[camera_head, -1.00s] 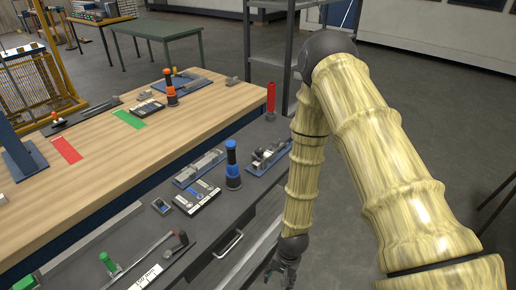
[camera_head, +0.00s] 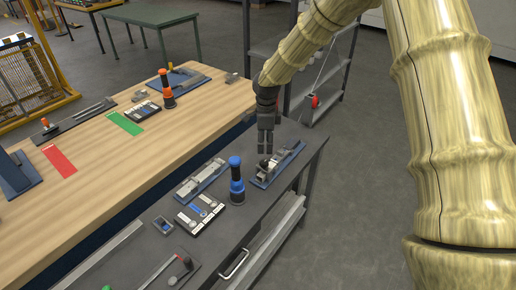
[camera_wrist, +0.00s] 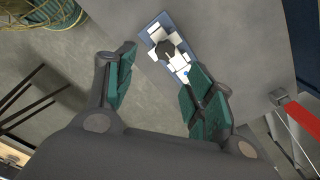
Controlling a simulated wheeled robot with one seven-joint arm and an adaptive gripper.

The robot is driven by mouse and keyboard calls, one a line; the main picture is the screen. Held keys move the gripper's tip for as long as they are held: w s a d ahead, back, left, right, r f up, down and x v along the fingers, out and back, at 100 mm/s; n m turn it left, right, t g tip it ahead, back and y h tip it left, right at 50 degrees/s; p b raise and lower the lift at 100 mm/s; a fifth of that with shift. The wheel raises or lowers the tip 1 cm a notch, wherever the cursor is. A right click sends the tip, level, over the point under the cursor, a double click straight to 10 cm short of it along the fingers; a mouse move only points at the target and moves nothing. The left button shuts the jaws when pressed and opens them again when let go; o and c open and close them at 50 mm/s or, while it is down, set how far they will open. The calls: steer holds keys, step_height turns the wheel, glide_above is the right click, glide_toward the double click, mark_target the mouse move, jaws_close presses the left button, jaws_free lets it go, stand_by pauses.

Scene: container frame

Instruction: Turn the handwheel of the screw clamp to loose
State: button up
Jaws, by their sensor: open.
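The screw clamp (camera_head: 277,166) sits on a blue base plate near the right end of the grey bench. It is a small metal device with light blocks. In the wrist view the clamp (camera_wrist: 182,66) lies ahead between and beyond my fingers, with a dark lobed knob, seemingly its handwheel (camera_wrist: 165,49), on top. My gripper (camera_head: 266,150) points down just above the clamp's left end and partly hides it. In the wrist view my gripper (camera_wrist: 160,66) has its green-padded fingers spread, with nothing held. I cannot tell whether a finger touches the clamp.
A blue-topped black cylinder (camera_head: 237,182) stands just left of the clamp. Another metal fixture (camera_head: 202,177) and a panel box (camera_head: 200,214) lie farther left. A wooden table (camera_head: 120,150) adjoins behind. A red-handled object (camera_wrist: 302,118) is at right in the wrist view.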

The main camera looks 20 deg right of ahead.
mark_target(264, 161)
steer(key=shift+w+d+f+p, duration=0.1)
steer(key=shift+w+f+p, duration=0.65)
steer(key=shift+f, duration=0.15)
steer(key=shift+s+f+p, duration=0.35)
steer(key=shift+s+f, duration=0.05)
steer(key=shift+s, duration=0.2)
steer(key=shift+s+f+p, duration=0.3)
steer(key=shift+s+f, duration=0.05)
steer(key=shift+s, duration=0.25)
steer(key=w+f, duration=0.1)
steer(key=f, duration=0.1)
steer(key=w+f+p, duration=0.1)
steer(key=f, duration=0.3)
steer(key=shift+w+p, duration=0.4)
steer(key=shift+s+f, duration=0.15)
steer(key=shift+s, duration=0.15)
steer(key=shift+s+r, duration=0.3)
steer(key=shift+s, duration=0.4)
steer(key=shift+w+f, duration=0.55)
steer(key=shift+c, duration=0.2)
steer(key=shift+w, duration=0.15)
steer(key=c, duration=0.4)
steer(key=shift+s+r, duration=0.2)
steer(key=c, duration=0.6)
